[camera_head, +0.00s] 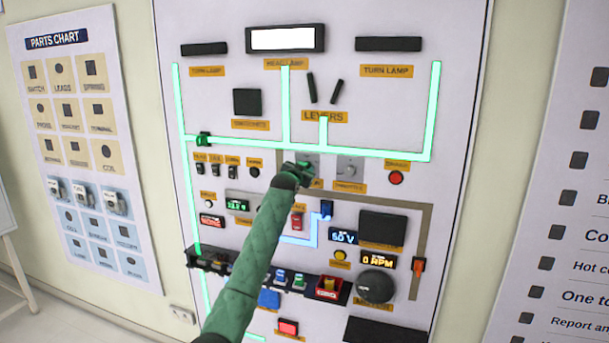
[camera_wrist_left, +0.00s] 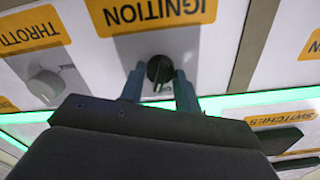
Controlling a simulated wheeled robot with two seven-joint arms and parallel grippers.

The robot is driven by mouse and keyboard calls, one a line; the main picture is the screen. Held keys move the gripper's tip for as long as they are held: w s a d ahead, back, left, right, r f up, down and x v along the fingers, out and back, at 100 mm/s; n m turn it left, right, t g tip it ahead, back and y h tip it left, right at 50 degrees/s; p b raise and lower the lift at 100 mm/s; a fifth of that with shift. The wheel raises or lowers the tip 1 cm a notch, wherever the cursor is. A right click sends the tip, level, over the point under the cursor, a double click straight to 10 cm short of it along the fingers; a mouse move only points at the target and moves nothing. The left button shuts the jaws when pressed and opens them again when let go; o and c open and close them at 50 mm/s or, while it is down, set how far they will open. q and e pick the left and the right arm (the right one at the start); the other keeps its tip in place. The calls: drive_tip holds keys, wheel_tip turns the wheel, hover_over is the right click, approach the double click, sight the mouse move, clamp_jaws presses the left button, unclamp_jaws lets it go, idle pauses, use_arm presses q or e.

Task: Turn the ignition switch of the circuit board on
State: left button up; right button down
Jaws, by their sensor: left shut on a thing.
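The circuit board (camera_head: 340,110) stands upright on the wall, facing me. In the left wrist view, which shows the labels upside down, the ignition switch (camera_wrist_left: 159,67) is a round black knob on a grey plate beside the yellow IGNITION label (camera_wrist_left: 150,14). My left gripper (camera_wrist_left: 160,83) has one finger on each side of this knob and is shut on it. In the head view my left gripper (camera_head: 298,172) covers the switch and part of its label. My right gripper is not in view.
The throttle knob (camera_head: 349,168) is close to the right of my gripper, with a red button (camera_head: 396,178) further right. A green lit line (camera_head: 365,153) runs just above. A grey unlit line (camera_head: 428,240) runs down the right side. My left arm hides part of the lower board.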

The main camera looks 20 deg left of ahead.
use_arm(q)
drive_tip(key=m+b, duration=0.3)
drive_tip(key=m, duration=0.4)
drive_tip(key=shift+d+m, duration=0.1)
drive_tip(key=shift+m, duration=0.3)
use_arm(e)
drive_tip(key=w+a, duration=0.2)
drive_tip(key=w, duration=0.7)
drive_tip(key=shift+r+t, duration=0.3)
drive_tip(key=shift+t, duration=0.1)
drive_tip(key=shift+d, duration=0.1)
use_arm(q)
drive_tip(key=o, duration=1)
drive_tip(key=shift+d, duration=0.1)
drive_tip(key=shift+c, duration=0.2)
drive_tip(key=shift+s+f, duration=0.1)
drive_tip(key=s+b, duration=0.4)
drive_tip(key=s, duration=0.3)
drive_tip(key=shift+s, duration=0.3)
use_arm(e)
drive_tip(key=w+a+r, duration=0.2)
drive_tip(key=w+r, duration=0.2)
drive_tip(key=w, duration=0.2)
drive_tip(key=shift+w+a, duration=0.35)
